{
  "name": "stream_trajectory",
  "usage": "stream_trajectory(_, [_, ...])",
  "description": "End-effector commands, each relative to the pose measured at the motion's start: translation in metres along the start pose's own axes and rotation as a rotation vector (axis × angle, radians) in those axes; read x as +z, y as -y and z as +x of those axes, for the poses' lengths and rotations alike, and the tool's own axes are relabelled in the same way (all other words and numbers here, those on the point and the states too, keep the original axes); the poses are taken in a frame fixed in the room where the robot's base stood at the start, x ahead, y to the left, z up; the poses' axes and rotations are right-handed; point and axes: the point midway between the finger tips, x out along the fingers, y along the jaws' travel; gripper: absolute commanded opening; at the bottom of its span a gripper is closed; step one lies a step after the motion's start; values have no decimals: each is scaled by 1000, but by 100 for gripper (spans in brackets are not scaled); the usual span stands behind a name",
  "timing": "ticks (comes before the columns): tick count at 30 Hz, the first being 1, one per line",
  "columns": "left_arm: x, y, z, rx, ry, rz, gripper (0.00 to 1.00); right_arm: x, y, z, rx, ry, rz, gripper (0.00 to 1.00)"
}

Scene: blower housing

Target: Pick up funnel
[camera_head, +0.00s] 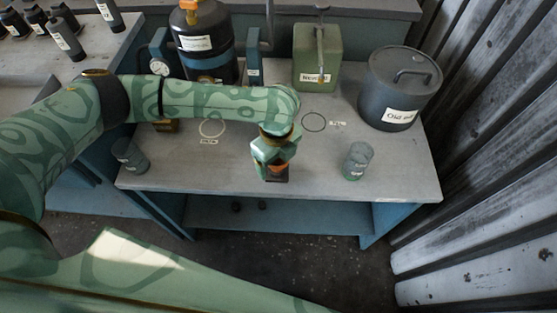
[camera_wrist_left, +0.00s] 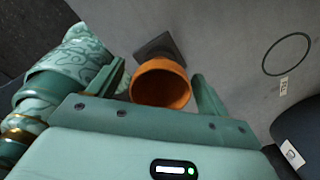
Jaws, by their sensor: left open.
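The funnel (camera_wrist_left: 160,84) is orange, with its round mouth facing the left wrist camera. It stands on a dark square base (camera_wrist_left: 158,46) on the grey bench. In the head view only a small orange part of the funnel (camera_head: 275,168) shows under my left gripper (camera_head: 273,160), which points down over it. In the left wrist view my left gripper (camera_wrist_left: 160,88) is open, with one finger on each side of the funnel. I cannot tell whether either finger touches it.
On the bench (camera_head: 225,178) are a grey drum (camera_head: 400,88), a green can (camera_head: 318,62), a black-and-blue canister (camera_head: 205,45) and two cups, one at the left (camera_head: 130,155) and one at the right (camera_head: 357,161). Corrugated metal lines the right side. The bench front is mostly clear.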

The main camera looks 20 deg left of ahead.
Motion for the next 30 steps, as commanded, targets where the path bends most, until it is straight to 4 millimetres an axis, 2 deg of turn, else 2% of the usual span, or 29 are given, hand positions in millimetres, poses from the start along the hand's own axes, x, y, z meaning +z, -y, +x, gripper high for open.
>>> stream_trajectory(1, [0,0,8,2,-1,0,78,2,1,5,-2,5,0,34])
stream_trajectory(7, [0,0,5,-2,1,0,78,0,1,3,-1,2,0,34])
stream_trajectory(8, [0,0,5,-2,1,0,73,0,1,3,-2,2,0,34])
stream_trajectory(11, [0,1,5,-2,1,0,45,0,1,3,-2,2,0,34])
stream_trajectory(12, [0,0,5,-2,1,0,40,0,1,3,-2,2,0,34])
stream_trajectory(23, [0,0,2,-3,1,0,40,-1,2,1,-3,-1,1,34])
stream_trajectory(26, [0,1,-7,-4,2,0,40,-3,1,-5,-1,-6,1,34])
stream_trajectory(30, [0,2,-32,-8,2,-1,40,-8,-1,-21,4,-20,1,34])
